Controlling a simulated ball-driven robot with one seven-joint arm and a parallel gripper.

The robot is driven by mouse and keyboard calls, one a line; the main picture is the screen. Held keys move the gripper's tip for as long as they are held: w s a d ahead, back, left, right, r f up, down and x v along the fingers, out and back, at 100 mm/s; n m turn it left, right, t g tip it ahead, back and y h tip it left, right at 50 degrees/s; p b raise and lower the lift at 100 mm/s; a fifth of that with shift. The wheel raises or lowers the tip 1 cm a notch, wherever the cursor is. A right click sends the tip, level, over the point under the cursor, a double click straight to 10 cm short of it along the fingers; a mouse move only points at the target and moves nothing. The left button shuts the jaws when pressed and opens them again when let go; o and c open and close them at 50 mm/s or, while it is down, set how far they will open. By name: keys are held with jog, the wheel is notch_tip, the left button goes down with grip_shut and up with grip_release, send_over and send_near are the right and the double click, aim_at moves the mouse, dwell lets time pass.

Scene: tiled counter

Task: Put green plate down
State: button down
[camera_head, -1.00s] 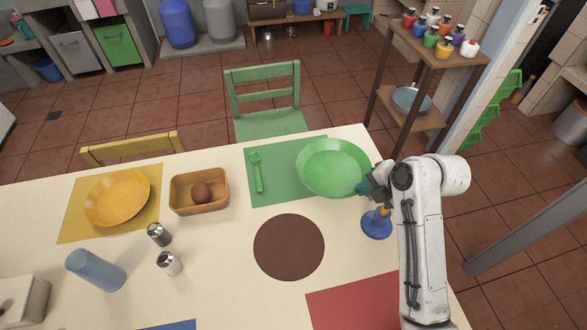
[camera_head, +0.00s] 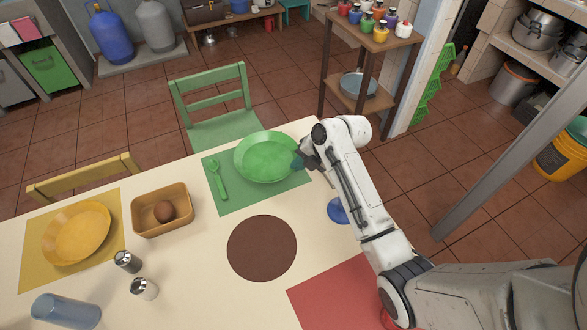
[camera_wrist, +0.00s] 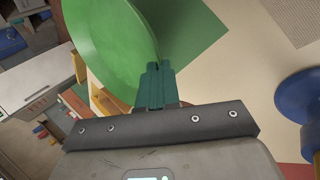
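The green plate (camera_head: 266,157) is over the green placemat (camera_head: 236,201) at the far side of the table, to the right of the green spoon (camera_head: 218,182). My gripper (camera_head: 299,161) is at the plate's right rim. In the wrist view the teal fingers of my gripper (camera_wrist: 155,84) are close together at the rim of the green plate (camera_wrist: 110,40), and they appear shut on it. The plate looks tilted there, with a dark shadow on the green placemat (camera_wrist: 205,25). I cannot tell whether its underside touches the mat.
A blue object (camera_head: 338,211) stands right of the mat, partly hidden by my arm. A brown round mat (camera_head: 262,248) and a red placemat (camera_head: 338,292) lie nearer. A wooden box (camera_head: 162,210) holds a brown ball. A green chair (camera_head: 222,118) stands beyond the table.

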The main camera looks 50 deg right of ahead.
jog(key=shift+w+d+f, duration=0.1)
jog(key=shift+w+f, duration=0.9)
jog(key=shift+f, duration=1.75)
jog(key=shift+f, duration=0.1)
jog(key=c, duration=1.4)
grip_release()
